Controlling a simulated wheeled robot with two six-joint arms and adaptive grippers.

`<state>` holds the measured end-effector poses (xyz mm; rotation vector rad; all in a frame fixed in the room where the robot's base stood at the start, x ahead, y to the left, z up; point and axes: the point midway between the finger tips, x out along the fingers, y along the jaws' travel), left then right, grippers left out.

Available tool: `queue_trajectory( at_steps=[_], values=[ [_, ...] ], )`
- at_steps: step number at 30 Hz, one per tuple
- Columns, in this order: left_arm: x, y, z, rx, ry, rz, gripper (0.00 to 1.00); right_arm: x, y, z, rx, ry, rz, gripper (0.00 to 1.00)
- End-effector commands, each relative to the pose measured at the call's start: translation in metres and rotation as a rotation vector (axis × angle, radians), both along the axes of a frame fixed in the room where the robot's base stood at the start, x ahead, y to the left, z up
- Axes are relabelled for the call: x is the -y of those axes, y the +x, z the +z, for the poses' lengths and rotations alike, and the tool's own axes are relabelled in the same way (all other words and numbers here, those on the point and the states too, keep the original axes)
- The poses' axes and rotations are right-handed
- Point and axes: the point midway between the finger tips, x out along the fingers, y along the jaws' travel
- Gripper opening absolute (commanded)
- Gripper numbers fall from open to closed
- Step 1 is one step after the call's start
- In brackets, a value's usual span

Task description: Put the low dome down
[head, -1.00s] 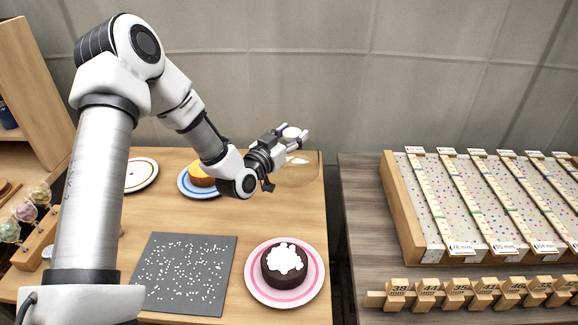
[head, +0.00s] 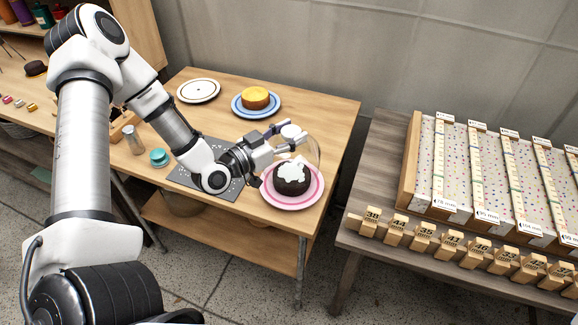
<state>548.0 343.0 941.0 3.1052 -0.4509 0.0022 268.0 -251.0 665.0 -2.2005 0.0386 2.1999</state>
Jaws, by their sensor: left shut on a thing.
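The low dome (head: 312,148) is clear, with a pale round knob, and is hard to make out. My left gripper (head: 288,133) is shut on its knob. The dome overlaps the back of a dark chocolate cake (head: 291,182) with white icing on a pink-rimmed plate (head: 313,194). I cannot tell whether its rim touches the plate or hangs above it. A yellow cake (head: 255,98) sits uncovered on a blue plate (head: 240,110) behind. A white plate with a dark ring (head: 198,90) is empty at the back left. My right gripper is not in view.
A grey speckled mat (head: 222,190) lies left of the pink plate, partly behind my arm. A teal object (head: 158,157) and a metal shaker (head: 133,139) stand further left. Right, across a gap, a second table holds a slatted tray (head: 409,160) and numbered blocks (head: 420,237).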

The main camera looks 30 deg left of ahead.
Motion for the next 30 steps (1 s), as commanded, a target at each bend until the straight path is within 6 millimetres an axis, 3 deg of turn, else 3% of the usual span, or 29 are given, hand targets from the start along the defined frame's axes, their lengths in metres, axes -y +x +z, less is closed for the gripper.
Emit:
queue_trajectory(
  at_steps=[1, 10, 22, 23, 24, 30],
  values=[
    [0.001, 0.0, -0.015, -0.003, 0.003, -0.003, 0.09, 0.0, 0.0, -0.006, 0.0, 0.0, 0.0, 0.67],
    [0.001, 0.0, -0.062, -0.002, 0.002, -0.001, 0.09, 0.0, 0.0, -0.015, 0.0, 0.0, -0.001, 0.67],
    [0.0, 0.0, -0.069, 0.002, -0.001, 0.0, 0.09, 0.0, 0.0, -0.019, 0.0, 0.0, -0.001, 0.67],
    [0.0, 0.0, -0.068, 0.001, 0.0, 0.0, 0.6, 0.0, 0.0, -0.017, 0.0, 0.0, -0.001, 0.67],
    [0.0, 0.0, -0.067, 0.001, 0.0, 0.0, 0.74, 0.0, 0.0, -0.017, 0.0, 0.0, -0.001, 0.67],
    [0.0, 0.0, -0.067, 0.001, 0.0, 0.0, 0.74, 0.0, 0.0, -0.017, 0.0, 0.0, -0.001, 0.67]
  ],
)
